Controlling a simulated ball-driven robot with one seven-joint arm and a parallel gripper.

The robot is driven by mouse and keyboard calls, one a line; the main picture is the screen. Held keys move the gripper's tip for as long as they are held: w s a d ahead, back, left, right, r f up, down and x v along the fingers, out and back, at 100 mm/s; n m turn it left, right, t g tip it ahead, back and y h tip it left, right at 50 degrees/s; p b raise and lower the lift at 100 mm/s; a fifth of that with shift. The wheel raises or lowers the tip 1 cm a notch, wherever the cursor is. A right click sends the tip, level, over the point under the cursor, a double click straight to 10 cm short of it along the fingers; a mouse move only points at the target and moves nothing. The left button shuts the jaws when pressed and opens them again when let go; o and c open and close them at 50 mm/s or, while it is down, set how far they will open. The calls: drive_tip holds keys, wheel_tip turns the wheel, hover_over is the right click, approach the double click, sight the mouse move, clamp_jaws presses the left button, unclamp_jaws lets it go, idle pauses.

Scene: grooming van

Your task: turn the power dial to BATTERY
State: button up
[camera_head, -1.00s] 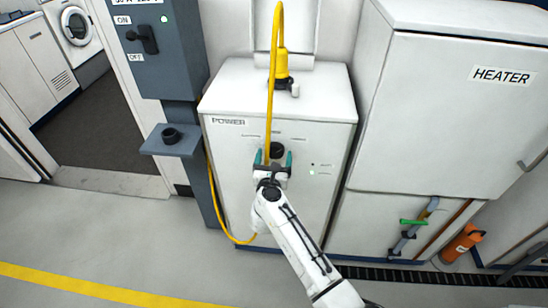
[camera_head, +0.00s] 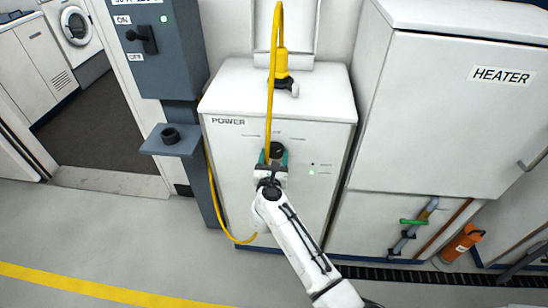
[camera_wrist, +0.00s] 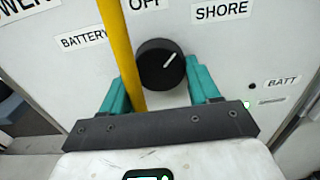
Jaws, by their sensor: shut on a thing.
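The power dial (camera_head: 277,149) is a black round knob on the front of the white POWER cabinet (camera_head: 225,185). In the wrist view the dial (camera_wrist: 160,62) has a white pointer line aimed up and right, toward the SHORE label (camera_wrist: 221,11). The OFF label (camera_wrist: 150,4) is above it and the BATTERY label (camera_wrist: 83,38) is to its left. My gripper (camera_head: 275,158) is shut on the dial, with teal fingers at its two sides. A yellow cable (camera_wrist: 117,40) passes between the left finger and the dial in the wrist view.
The yellow cable (camera_head: 270,115) hangs from a plug (camera_head: 283,70) on the cabinet top. A green lamp (camera_wrist: 246,104) is lit below the dark BATT lamp (camera_wrist: 252,86). A grey switch box (camera_head: 150,60) stands at left, a heater cabinet (camera_head: 440,120) at right.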

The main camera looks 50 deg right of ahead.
drive_tip(key=n+p, duration=0.2)
drive_tip(key=n, duration=0.1)
drive_tip(key=shift+r+n+p, duration=0.15)
drive_tip(key=shift+n+p, duration=0.25)
drive_tip(key=n+p, duration=0.3)
drive_tip(key=n, duration=0.2)
drive_tip(key=shift+s+n, duration=0.1)
drive_tip(key=shift+n, duration=0.2)
drive_tip(key=n+p, duration=0.2)
drive_tip(key=n, duration=0.2)
drive_tip(key=shift+n+p, duration=0.95)
drive_tip(key=shift+n, duration=1.35)
drive_tip(key=o, duration=1)
drive_tip(key=shift+o, duration=0.2)
drive_tip(key=p+v, duration=0.1)
drive_tip(key=v, duration=0.9)
drive_tip(key=shift+s+a+p, duration=0.25)
drive_tip(key=shift+s+p, duration=0.05)
drive_tip(key=shift+p, duration=0.05)
